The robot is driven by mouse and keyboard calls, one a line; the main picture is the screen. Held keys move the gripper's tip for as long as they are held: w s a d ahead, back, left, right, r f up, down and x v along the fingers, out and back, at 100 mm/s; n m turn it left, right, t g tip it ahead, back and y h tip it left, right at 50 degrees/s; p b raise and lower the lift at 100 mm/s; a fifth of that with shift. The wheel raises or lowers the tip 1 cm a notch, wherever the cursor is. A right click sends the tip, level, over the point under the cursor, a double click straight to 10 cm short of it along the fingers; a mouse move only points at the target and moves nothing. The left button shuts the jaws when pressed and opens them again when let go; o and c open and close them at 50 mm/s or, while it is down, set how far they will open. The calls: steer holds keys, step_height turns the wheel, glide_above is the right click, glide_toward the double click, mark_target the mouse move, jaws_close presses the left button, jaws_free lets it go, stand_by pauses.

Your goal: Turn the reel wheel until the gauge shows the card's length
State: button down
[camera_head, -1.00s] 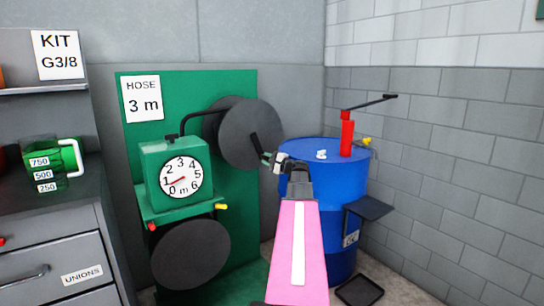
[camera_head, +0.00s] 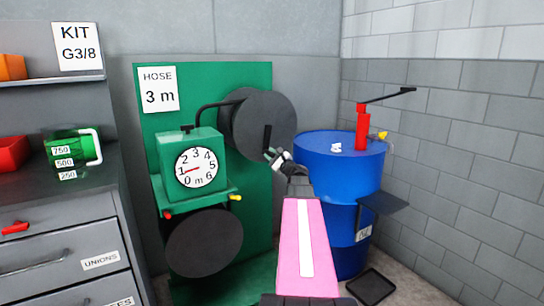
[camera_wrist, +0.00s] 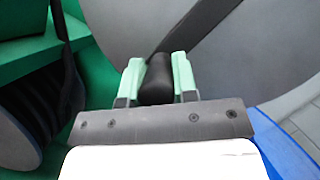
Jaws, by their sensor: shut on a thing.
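The reel wheel (camera_head: 283,120) is a large dark grey disc in front of the green panel, with a black crank. My gripper (camera_head: 277,157) is at the lower part of this wheel. In the wrist view its pale green fingers (camera_wrist: 158,80) are shut on the black crank handle (camera_wrist: 157,70), one on each side. The round white gauge (camera_head: 205,178) sits on a green box, marked 0 to 6 m. Its red needle points left, close to 1. The card (camera_head: 157,90) on the panel reads "HOSE 3 m".
A blue drum (camera_head: 340,170) with a red pump (camera_head: 362,128) stands right of my gripper. A lower dark disc (camera_head: 204,243) hangs under the gauge box. Grey drawers (camera_head: 50,235) and a green jug (camera_head: 72,146) are at left.

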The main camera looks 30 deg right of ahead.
stand_by(0.3)
steer(key=c, duration=0.9)
jaws_free()
steer(key=shift+s, duration=0.1)
steer(key=v, duration=1)
steer(key=shift+s, duration=0.3)
steer(key=shift+d, duration=0.1)
